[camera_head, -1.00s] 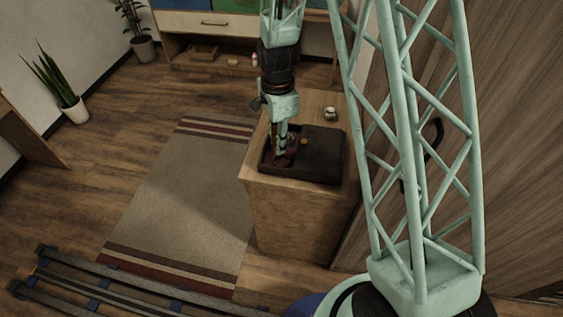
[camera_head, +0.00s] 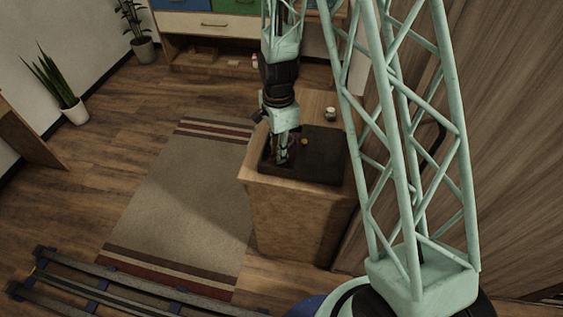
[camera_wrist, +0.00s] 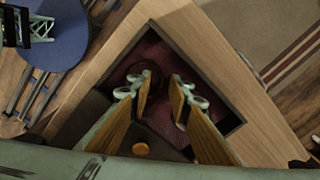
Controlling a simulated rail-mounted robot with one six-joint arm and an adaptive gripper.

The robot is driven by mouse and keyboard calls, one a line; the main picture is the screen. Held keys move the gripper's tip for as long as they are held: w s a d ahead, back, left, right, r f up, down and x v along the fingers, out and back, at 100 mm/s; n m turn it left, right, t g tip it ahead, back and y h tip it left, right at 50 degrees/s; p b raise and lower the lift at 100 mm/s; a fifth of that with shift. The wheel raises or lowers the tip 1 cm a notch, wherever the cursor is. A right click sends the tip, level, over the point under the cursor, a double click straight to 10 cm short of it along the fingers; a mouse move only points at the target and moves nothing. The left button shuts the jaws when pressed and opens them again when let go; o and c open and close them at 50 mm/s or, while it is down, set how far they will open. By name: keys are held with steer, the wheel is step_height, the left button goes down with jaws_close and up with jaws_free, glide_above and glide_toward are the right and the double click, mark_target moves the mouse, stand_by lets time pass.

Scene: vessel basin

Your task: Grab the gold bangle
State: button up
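My gripper (camera_wrist: 160,88) is open in the wrist view, its two fingers apart. It reaches into a dark open box with a dark red lining (camera_wrist: 160,58). In the head view my gripper (camera_head: 281,160) is over the left part of this box (camera_head: 322,178). A dark, reddish rounded thing (camera_wrist: 151,70) lies by the left fingertip; it is too dim to tell whether it is the gold bangle. I see no clearly gold ring. A small orange-gold round knob (camera_wrist: 141,150) is on the box's dark cover, and shows in the head view (camera_head: 304,141).
The box sits in the top of a wooden cabinet (camera_head: 297,225). A small white cup-like thing (camera_head: 330,113) stands behind it. A striped rug (camera_head: 180,200) lies on the floor to the left. A wood-panelled wall (camera_head: 510,150) is at right.

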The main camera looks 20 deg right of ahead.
steer(key=shift+c, duration=0.4)
jaws_close()
steer(key=shift+r, duration=0.15)
step_height(320, 180, up, 10)
steer(key=p, duration=0.2)
stand_by(0.5)
stand_by(0.5)
